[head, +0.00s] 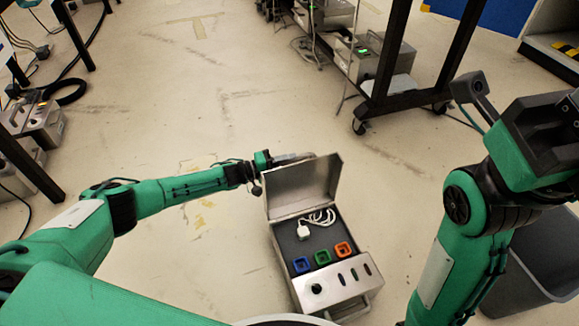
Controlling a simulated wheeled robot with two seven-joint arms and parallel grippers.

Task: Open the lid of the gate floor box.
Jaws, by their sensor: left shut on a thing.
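The gate floor box (334,294) is a metal case on the floor at the lower middle of the head view. Its lid (303,187) stands up steeply at the box's far side, so the inside shows. Inside are a white charger with a coiled cable (304,230) and blue (301,265), green (322,258) and orange (343,249) square sockets. My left gripper (286,158) is shut on the lid at its upper left edge; its fingertips are partly hidden. My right gripper (474,92) shows only in part at the right, away from the box; its opening is unclear.
A wheeled dark-framed rack (388,88) with grey metal boxes stands at the upper right. A grey bin (535,255) is at the lower right. More equipment (35,120) lines the left. The floor around the box is mostly clear.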

